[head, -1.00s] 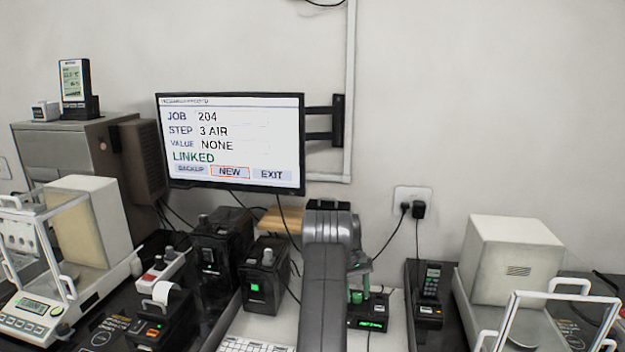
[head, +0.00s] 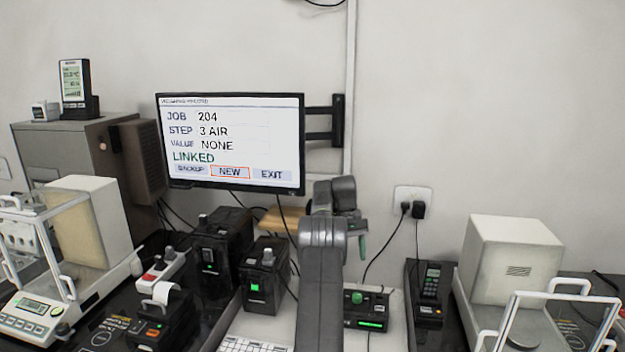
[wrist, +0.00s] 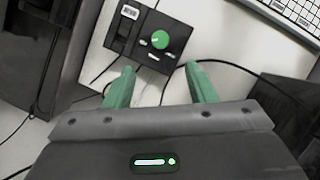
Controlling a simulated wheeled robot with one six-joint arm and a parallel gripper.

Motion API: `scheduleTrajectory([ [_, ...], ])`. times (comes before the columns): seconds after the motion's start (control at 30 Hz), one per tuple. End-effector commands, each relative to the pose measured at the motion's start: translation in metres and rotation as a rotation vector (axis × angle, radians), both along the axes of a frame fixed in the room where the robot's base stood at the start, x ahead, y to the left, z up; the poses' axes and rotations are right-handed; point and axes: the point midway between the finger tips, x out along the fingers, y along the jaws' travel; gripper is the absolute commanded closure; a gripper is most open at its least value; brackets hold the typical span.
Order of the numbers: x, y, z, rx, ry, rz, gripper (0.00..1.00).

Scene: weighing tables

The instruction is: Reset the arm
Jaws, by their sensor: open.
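My gripper (wrist: 160,88) shows in the wrist view with its two green fingers apart and nothing between them. A small black box with a round green knob (wrist: 160,40) lies beyond the fingertips, apart from them. In the head view my gripper (head: 361,240) is raised above the table, partly hidden by my grey arm, with a green finger pointing down. The black box (head: 366,309) with the green knob and a lit green display stands on the table below it.
A wall monitor (head: 232,143) reads JOB 204, STEP 3 AIR, VALUE NONE, LINKED. Black devices (head: 264,276) stand left of my arm. A handset (head: 430,290) and a balance with a glass shield (head: 512,262) are at right. A keyboard (head: 256,344) lies in front.

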Motion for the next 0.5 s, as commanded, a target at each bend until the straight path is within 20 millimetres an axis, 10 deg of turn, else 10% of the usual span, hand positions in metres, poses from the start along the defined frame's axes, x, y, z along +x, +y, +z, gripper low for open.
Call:
scheduleTrajectory([
  [0.17,0.007,0.002,0.020,-0.001,-0.002,-0.001,0.50],
  [0.5,-0.009,-0.003,-0.021,0.000,0.002,0.000,0.50],
])
